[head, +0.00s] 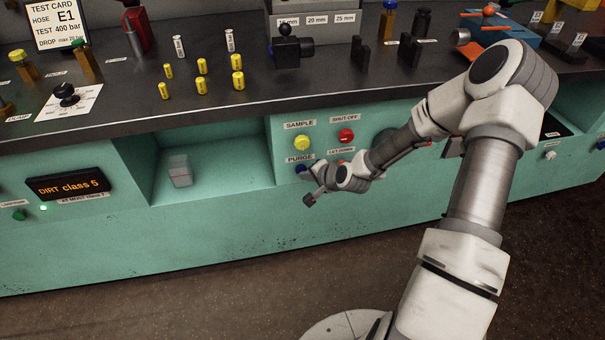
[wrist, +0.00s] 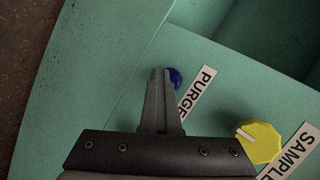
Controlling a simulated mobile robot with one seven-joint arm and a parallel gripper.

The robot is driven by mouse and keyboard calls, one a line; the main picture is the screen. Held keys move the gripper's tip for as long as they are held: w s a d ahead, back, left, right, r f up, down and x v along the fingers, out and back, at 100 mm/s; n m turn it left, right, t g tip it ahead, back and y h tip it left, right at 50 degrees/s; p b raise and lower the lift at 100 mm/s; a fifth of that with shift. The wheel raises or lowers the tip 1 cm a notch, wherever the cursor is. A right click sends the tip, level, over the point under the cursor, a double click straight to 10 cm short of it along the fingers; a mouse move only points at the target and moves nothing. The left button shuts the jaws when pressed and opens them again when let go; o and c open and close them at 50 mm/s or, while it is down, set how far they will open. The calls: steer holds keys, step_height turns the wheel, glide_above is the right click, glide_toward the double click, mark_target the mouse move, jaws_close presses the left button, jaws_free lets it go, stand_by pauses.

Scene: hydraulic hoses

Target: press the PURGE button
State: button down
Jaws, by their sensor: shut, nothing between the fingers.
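The PURGE button is a small blue button (head: 300,169) on the green bench front, just below its PURGE label (head: 299,159). In the wrist view the blue button (wrist: 175,77) shows beside the PURGE label (wrist: 197,92), partly hidden behind my fingertips. My gripper (head: 308,176) is shut and empty, with its fingers close together (wrist: 160,74) over the left part of the button. I cannot tell whether the fingertips touch it. In the head view my gripper and wrist cover part of the button's surroundings.
A yellow SAMPLE knob (head: 302,143) sits above the button, and a red SHUT-OFF knob (head: 346,136) is to its right. The LET-DOWN control beside it is mostly hidden by my arm. An open recess (head: 215,165) with a clear container (head: 180,171) lies to the left.

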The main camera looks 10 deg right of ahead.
steer(key=shift+w+d+r, duration=0.1)
steer(key=shift+w+r, duration=0.05)
steer(key=shift+w, duration=0.2)
steer(key=shift+w+r, duration=0.1)
steer(key=shift+w, duration=0.25)
steer(key=shift+s, duration=0.2)
stand_by(0.5)
steer(key=s+p, duration=0.1)
steer(key=s, duration=0.5)
steer(key=shift+s, duration=0.15)
steer(key=shift+f, duration=0.2)
stand_by(0.4)
